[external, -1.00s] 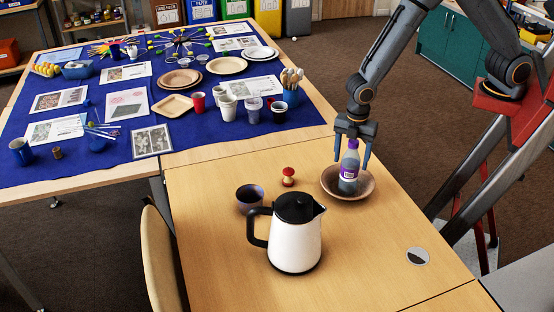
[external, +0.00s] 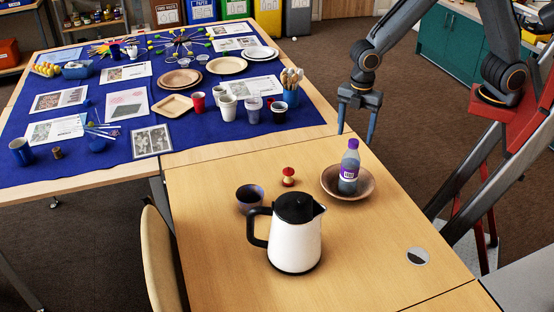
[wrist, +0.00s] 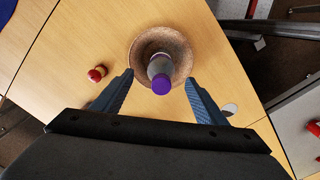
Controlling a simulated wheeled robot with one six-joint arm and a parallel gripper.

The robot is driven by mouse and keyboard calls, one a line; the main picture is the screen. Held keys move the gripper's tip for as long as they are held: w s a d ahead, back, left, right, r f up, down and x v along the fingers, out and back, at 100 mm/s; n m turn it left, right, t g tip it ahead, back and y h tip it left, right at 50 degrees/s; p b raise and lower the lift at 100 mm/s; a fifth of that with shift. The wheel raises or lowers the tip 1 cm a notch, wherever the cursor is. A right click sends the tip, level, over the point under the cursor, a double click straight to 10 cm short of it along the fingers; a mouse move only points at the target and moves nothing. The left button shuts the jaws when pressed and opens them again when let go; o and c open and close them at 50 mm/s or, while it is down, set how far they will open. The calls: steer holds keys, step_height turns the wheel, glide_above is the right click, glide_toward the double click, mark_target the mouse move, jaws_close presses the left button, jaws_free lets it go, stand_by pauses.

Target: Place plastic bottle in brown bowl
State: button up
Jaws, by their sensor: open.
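The plastic bottle (external: 349,168), dark with a purple cap and purple label, stands upright in the brown bowl (external: 367,187) on the wooden table. In the wrist view the bottle (wrist: 160,75) is seen from above, inside the bowl (wrist: 180,46). My gripper (external: 356,138) is open and empty, above and behind the bottle, apart from it. In the wrist view my gripper's two fingers (wrist: 158,92) are spread wide on either side of the bottle without touching it.
A white kettle (external: 296,240) with a black lid, a small dark cup (external: 250,197) and a red-topped mushroom figure (external: 288,177) stand left of the bowl. The blue-covered table (external: 110,170) holds cups, plates and papers. The wooden table's front right is mostly clear.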

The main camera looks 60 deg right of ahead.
steer(key=s+d+m, duration=0.4)
steer(key=d+m, duration=0.4)
steer(key=d, duration=0.8)
steer(key=s+d+r+m+t, duration=0.1)
steer(key=s+d+m, duration=0.3)
steer(key=d+m, duration=0.5)
steer(key=d, duration=0.6)
steer(key=shift+d, duration=0.35)
